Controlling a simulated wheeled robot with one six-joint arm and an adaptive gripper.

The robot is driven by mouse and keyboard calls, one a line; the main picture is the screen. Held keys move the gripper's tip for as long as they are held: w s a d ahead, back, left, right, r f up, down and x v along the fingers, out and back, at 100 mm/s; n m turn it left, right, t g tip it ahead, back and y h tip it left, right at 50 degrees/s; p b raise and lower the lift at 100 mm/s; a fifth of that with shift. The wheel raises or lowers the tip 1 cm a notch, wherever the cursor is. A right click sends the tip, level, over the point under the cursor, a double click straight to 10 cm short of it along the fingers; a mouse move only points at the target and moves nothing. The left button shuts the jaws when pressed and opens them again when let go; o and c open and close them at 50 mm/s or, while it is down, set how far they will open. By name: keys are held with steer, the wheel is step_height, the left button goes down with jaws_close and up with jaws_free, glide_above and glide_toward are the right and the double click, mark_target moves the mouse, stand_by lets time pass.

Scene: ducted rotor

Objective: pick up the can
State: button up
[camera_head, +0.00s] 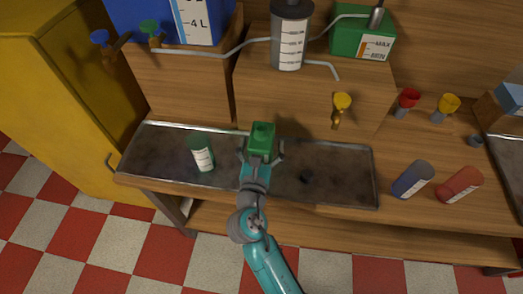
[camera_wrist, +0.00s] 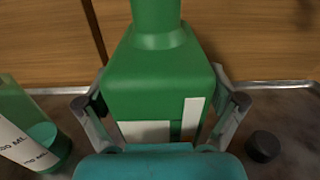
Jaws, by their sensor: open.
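The green can (camera_head: 262,138) stands upright in the metal tray (camera_head: 345,160) on the wooden bench, towards the tray's back edge. It has a narrower neck on top and white label patches low on its near side in the wrist view (camera_wrist: 158,75). My gripper (camera_head: 261,153) is open around the can, with one finger on each side. In the wrist view my gripper (camera_wrist: 163,103) shows its left finger close beside the can and its right finger close to the other side. I cannot tell whether either finger touches it.
A green-tinted measuring cup (camera_head: 201,154) stands left of the can in the tray. A small black cap (camera_head: 306,177) lies to the right. A blue cup (camera_head: 412,179) and a red cup (camera_head: 460,184) are farther right. A wooden block with taps rises behind.

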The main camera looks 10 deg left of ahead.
steer(key=c, duration=1.8)
steer(key=shift+r, duration=0.1)
